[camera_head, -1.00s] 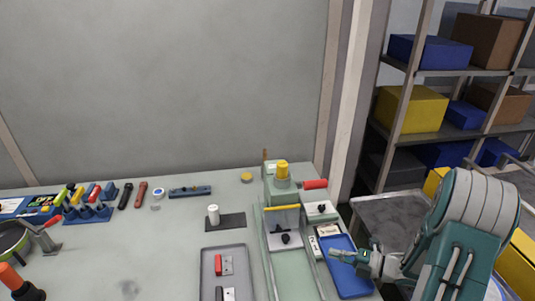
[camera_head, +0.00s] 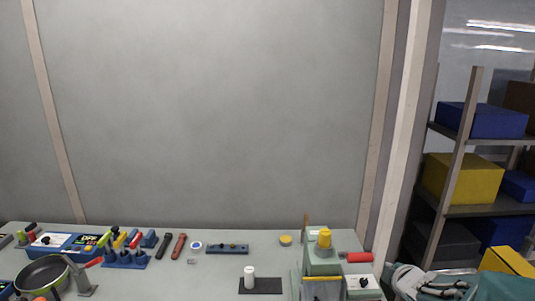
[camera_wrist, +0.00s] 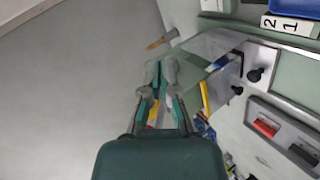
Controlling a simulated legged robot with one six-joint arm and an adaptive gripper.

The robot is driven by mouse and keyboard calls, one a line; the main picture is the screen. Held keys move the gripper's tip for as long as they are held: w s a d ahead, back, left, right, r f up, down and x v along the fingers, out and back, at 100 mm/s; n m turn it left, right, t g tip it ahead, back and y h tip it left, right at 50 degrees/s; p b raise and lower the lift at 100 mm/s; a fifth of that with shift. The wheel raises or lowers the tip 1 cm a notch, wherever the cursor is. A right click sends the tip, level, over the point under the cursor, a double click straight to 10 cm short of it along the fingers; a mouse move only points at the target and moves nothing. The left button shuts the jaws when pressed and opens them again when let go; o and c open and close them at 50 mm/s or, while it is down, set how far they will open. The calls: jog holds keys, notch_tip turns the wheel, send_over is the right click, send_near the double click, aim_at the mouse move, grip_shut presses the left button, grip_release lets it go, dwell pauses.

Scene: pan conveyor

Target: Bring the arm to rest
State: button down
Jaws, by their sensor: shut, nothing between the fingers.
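My gripper (camera_wrist: 161,72) shows in the wrist view with its two fingers close together and nothing held between them. It is tilted over the bench, with the press fixture beyond and to the right of the fingertips. In the head view, parts of my arm show only at the bottom right corner, beside the bench's right end. The fingertips cannot be made out clearly there.
The green press fixture (camera_head: 322,262) with a yellow cap and red handle (camera_head: 357,257) stands at the bench's right end. A grey tray (camera_wrist: 252,112) holds a red block. A pan (camera_head: 42,274) sits far left. Shelves with a yellow box (camera_head: 462,178) stand right.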

jog(key=s+a+r+m+g, duration=0.1)
jog(key=s+a+m, duration=0.3)
jog(key=s, duration=0.4)
jog(key=s+a+r+m+g, duration=0.2)
jog(key=s+a+m, duration=0.3)
jog(key=s, duration=0.3)
jog(key=s+a+r+m+g+y, duration=0.1)
jog(key=s+a+r+m+g, duration=0.1)
jog(key=s, duration=0.6)
jog(key=a+m+g, duration=0.1)
jog(key=a+m, duration=0.1)
jog(key=m, duration=0.1)
jog(key=shift+a+r, duration=0.15)
jog(key=shift+a, duration=0.2)
